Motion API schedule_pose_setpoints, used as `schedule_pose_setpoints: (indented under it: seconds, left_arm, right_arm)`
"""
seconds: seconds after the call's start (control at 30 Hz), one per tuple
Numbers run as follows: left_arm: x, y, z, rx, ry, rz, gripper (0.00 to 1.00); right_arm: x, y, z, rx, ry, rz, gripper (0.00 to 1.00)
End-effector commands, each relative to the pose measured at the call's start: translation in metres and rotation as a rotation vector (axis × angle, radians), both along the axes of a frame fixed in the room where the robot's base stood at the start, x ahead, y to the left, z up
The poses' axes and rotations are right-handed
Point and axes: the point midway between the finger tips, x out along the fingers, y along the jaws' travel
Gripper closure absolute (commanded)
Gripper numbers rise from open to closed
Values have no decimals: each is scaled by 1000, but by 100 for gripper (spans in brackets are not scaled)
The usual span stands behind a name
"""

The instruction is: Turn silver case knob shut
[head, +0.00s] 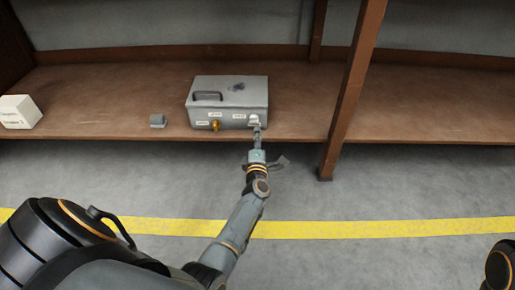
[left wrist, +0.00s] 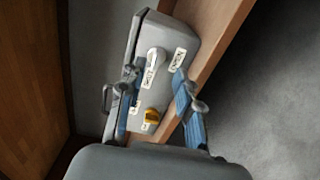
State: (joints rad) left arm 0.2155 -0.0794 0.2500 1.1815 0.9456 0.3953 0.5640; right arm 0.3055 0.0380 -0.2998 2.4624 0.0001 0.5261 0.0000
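A silver case (head: 228,91) with a dark handle on its lid sits on the brown shelf. Its front has a silver-white knob (head: 254,120) at the right and a brass-yellow knob (head: 215,125) at the left, with white labels near them. In the left wrist view the silver-white knob (left wrist: 155,58) and the yellow knob (left wrist: 151,116) both show. My left gripper (head: 257,132) is in front of the silver-white knob. In the left wrist view its blue-padded fingers (left wrist: 156,82) are apart with nothing gripped; contact with the knob cannot be told. My right gripper is out of view.
A brown post (head: 350,95) rises right of the case. The shelf is clear beyond it.

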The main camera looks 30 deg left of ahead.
Motion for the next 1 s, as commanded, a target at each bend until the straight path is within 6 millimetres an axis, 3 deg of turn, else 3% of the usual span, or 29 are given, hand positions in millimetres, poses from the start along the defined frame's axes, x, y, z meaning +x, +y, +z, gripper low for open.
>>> schedule_pose_setpoints:
  seconds: [0.1,0.3,0.9,1.0]
  left_arm:
    - [-20,-12,-1,-2,0,0,66]
    - [-39,-24,0,0,1,-1,66]
    - [-43,-26,0,1,0,-1,66]
    - [-44,-26,9,26,-6,0,66]
  right_arm:
    - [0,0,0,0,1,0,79]
    - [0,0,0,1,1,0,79]
    - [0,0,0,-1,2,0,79]
    - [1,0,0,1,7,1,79]
